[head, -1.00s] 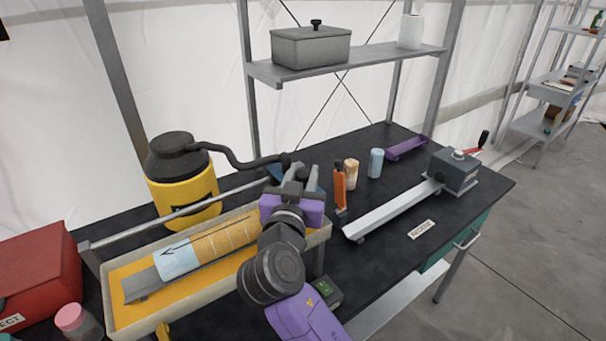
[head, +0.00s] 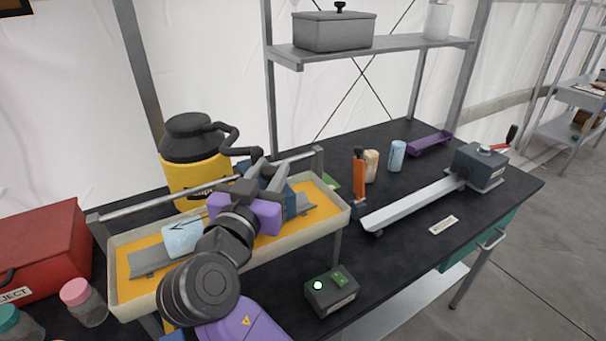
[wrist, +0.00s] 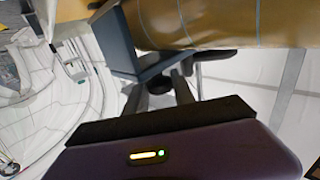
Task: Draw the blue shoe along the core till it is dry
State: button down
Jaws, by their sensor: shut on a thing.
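The core lies along a grey cradle (head: 150,262) in the yellow-lined tray (head: 130,300). Its pale blue end (head: 182,238) shows in the head view, marked with a dark arrow; my arm hides much of the rest. In the wrist view a tan stretch of the core (wrist: 200,22) fills the top. My gripper (head: 267,176) is over the tray, shut on the blue shoe (head: 291,204). The shoe also shows in the wrist view (wrist: 152,66), against the core; whether it touches all round I cannot tell. The core's wetness is not clear.
A rail (head: 160,208) runs behind the tray, with a yellow pump jug (head: 195,182) beyond. A control box (head: 331,291) with a lit green light stands in front. An orange-handled tool (head: 359,180) and a metal trough (head: 412,207) are to the right. A red case (head: 40,255) is left.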

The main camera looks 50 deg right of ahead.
jog(key=shift+w+a, duration=0.2)
jog(key=shift+a, duration=0.35)
jog(key=shift+w+a, duration=0.15)
jog(key=shift+a, duration=0.4)
jog(key=c, duration=1.1)
grip_release()
jog(key=shift+b+v, duration=1.05)
jog(key=shift+v, duration=2.85)
jog(key=shift+o, duration=0.2)
